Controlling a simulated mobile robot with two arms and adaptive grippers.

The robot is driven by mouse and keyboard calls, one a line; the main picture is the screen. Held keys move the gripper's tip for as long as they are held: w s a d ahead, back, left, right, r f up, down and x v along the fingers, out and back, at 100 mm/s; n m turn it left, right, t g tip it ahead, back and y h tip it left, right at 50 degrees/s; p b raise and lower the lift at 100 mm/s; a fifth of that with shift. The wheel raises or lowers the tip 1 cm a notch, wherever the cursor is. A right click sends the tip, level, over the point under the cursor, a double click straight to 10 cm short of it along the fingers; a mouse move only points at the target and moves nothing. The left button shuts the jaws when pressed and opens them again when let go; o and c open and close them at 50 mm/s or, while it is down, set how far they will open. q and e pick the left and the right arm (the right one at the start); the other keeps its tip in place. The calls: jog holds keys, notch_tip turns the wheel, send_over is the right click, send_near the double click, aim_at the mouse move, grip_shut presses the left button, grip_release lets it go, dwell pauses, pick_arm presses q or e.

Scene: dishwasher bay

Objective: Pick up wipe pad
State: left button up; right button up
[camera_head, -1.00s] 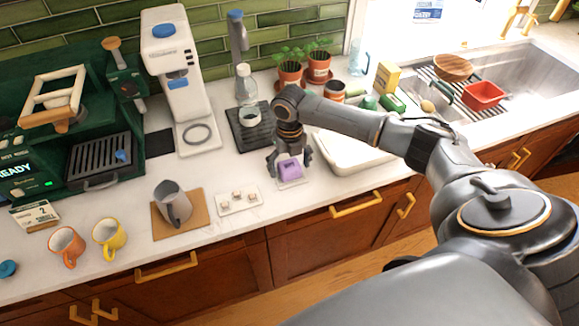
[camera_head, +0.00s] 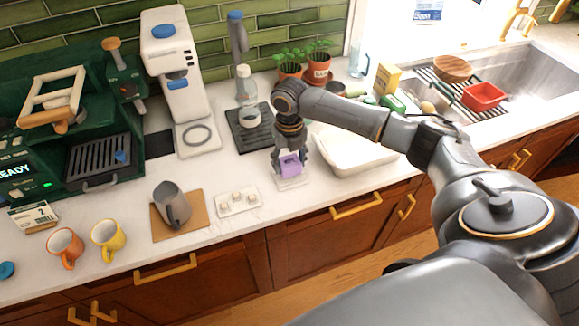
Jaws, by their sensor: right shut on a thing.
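The wipe pad (camera_head: 290,168) is a small purple block. It is between the fingers of my right gripper (camera_head: 290,165), which is shut on it. A pale flat tray (camera_head: 297,183) lies beneath it on the white counter. I cannot tell whether the pad still touches the tray. The gripper points down, and its fingers cover the pad's sides. My left gripper is not in view.
Left of the gripper are a small white tray (camera_head: 238,213) with several pieces, a grey pitcher (camera_head: 173,205) on a brown mat, and two mugs, one orange (camera_head: 66,247) and one yellow (camera_head: 109,240). A white bin (camera_head: 350,165) stands close on the right.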

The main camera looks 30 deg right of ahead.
jog(key=s+a+r+b, duration=0.4)
jog(key=s+a+r, duration=0.5)
jog(key=s+r, duration=0.1)
jog(key=shift+s+r, duration=0.4)
jog(key=shift+r, duration=0.1)
